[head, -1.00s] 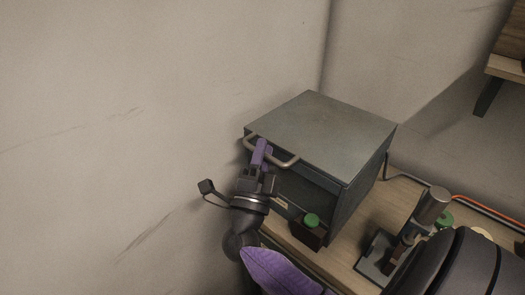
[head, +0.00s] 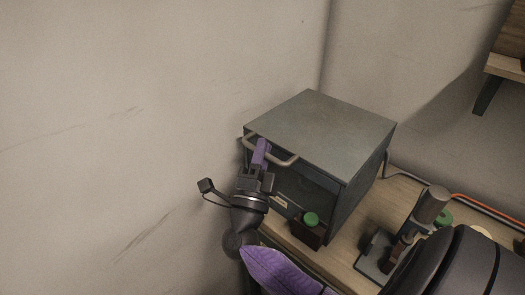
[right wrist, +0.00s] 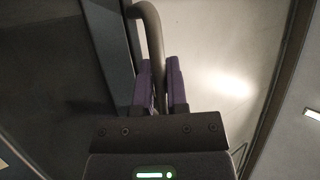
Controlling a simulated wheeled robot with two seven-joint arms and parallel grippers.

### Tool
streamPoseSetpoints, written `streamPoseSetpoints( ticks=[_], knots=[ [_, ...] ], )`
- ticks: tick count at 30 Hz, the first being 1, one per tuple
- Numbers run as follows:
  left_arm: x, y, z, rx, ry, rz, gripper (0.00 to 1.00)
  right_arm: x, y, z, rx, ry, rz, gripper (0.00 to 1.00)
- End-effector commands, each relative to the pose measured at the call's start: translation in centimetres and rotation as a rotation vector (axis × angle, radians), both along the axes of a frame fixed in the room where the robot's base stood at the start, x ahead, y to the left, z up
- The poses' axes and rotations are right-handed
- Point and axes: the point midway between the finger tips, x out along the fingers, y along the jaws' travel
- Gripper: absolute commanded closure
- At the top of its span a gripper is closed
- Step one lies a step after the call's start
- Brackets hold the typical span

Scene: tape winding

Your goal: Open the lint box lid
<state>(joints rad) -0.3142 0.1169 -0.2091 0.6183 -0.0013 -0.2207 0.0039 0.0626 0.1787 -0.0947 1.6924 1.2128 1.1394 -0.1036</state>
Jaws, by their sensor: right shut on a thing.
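The lint box (head: 345,215) is a dark grey metal box standing on a wooden bench by the wall. Its flat grey lid (head: 325,125) is on top, with a curved metal handle (head: 287,162) at the front edge. My right gripper (head: 262,152), with purple fingers, is shut on the handle. In the right wrist view, the handle (right wrist: 150,30) runs between the two fingers (right wrist: 160,88). The front below the handle is dark, and I cannot tell how far the lid stands from the box. My left gripper is not in view.
A small dark block with a green button (head: 311,219) sits in front of the box. A metal fixture with a cylinder (head: 432,205) stands to its right. An orange cable (head: 475,204) runs along the back of the bench. A wall rises close on the left.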

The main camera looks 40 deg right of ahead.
Motion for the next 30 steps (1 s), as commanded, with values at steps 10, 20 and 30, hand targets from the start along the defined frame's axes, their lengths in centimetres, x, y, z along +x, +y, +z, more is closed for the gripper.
streamPoseSetpoints(
  ticks=[10, 20, 30],
  knots=[
    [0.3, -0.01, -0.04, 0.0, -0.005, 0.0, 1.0, 0.0, 0.03, -0.12, 0.001, 0.003, 0.001, 1.0],
    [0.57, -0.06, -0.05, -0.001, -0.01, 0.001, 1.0, 0.0, 0.03, -0.13, 0.001, 0.003, 0.001, 1.0],
    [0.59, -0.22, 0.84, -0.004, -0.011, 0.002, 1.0, -0.01, 0.05, 0.59, 0.015, 0.004, 0.001, 1.0]
  ],
)
